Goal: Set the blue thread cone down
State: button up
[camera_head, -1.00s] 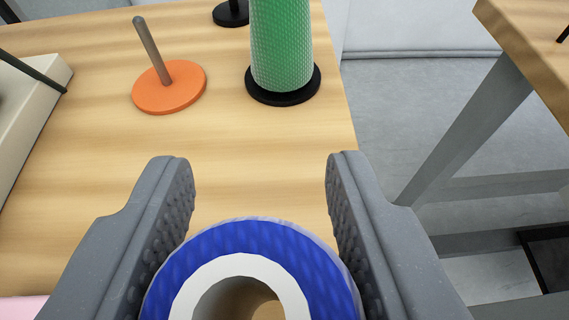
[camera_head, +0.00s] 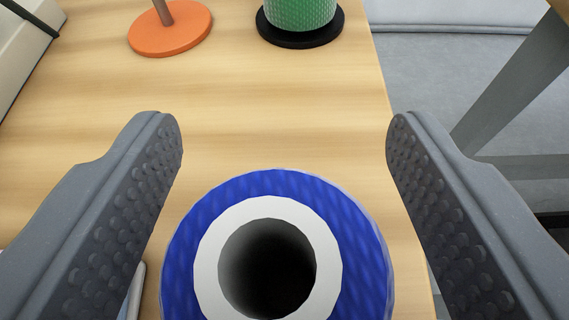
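The blue thread cone (camera_head: 350,250) stands between the fingers of my gripper (camera_head: 284,140), seen from above. Its white core ring and dark central hole face the camera. My gripper is open, with a gap between the cone and each finger pad. The cone's base is hidden below the frame, but it appears to stand on the wooden table (camera_head: 270,110).
An orange disc with an upright peg (camera_head: 170,32) stands at the back left. A green cone (camera_head: 300,12) on a black base (camera_head: 301,38) stands at the back. A pale box-like thing (camera_head: 22,40) is at the far left. The table's right edge is close to my right finger.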

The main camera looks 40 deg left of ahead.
jog(key=shift+s+d+r, duration=0.3)
jog(key=p+v, duration=0.1)
jog(key=v, duration=1)
jog(key=shift+d+f, duration=0.1)
jog(key=w+d+r+m+t+h, duration=0.15)
jog(key=d+r, duration=0.25)
jog(key=r, duration=0.4)
jog(key=w+d+r+t+h, duration=0.15)
jog(key=d+r, duration=0.25)
jog(key=r, duration=0.5)
jog(key=w+d+r+m+h, duration=0.1)
jog(key=d+r+h, duration=0.2)
jog(key=d+r, duration=0.35)
jog(key=s+r+m, duration=0.1)
jog(key=s+r, duration=0.5)
jog(key=r, duration=0.4)
jog(key=s+r+m+t+h, duration=0.1)
jog(key=s+r, duration=0.5)
jog(key=r, duration=0.4)
jog(key=s+r+m, duration=0.2)
jog(key=s+r, duration=0.4)
jog(key=r, duration=0.4)
jog(key=shift+s+a+r+h, duration=0.2)
jog(key=shift+s+r+h, duration=0.1)
jog(key=shift+r, duration=0.05)
